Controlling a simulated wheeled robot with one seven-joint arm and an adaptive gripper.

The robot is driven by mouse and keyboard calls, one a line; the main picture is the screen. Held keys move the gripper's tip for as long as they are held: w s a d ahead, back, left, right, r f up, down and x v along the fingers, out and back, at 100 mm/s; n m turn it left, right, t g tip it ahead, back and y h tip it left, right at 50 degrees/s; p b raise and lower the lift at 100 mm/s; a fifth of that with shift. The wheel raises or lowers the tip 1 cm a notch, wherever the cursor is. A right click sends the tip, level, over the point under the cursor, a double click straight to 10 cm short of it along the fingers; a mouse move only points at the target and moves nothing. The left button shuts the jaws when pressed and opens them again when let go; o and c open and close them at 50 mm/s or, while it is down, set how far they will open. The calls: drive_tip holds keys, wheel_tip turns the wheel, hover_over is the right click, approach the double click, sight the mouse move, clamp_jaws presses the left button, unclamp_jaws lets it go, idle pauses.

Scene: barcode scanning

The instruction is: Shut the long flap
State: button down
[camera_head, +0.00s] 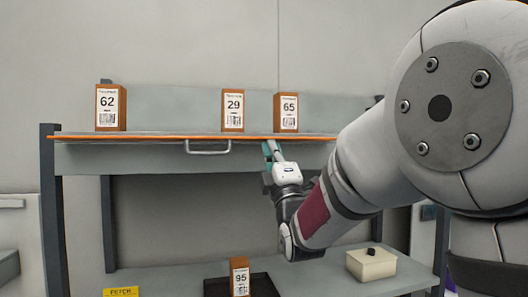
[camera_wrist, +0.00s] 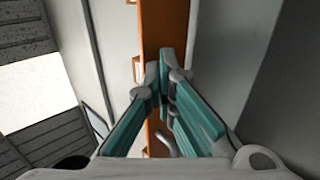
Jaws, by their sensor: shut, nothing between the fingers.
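A long grey flap (camera_head: 120,157) with a pale bar handle (camera_head: 208,147) runs along the front of the upper shelf, just under an orange edge strip (camera_head: 165,138). I cannot tell how far the flap stands open. My gripper (camera_head: 270,150) is at the front of the shelf, right of the handle, with its teal fingers pointing up and left. In the wrist view the fingers (camera_wrist: 165,85) are shut and empty, in front of the orange strip (camera_wrist: 163,25). I cannot tell whether they touch it. Part of a curved grey bar shows below the fingertips.
Boxes 62 (camera_head: 111,108), 29 (camera_head: 233,110) and 65 (camera_head: 286,112) stand on the upper shelf. Below, box 95 (camera_head: 239,277) stands by a black tray (camera_head: 262,288), with a cream box (camera_head: 371,264) to the right. Dark posts (camera_head: 53,215) flank the rack.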

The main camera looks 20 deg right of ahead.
drive_tip(key=shift+w+r, duration=0.1)
drive_tip(key=shift+r, duration=0.7)
drive_tip(key=shift+w+r, duration=0.3)
drive_tip(key=shift+r, duration=0.15)
drive_tip(key=shift+w+r, duration=0.1)
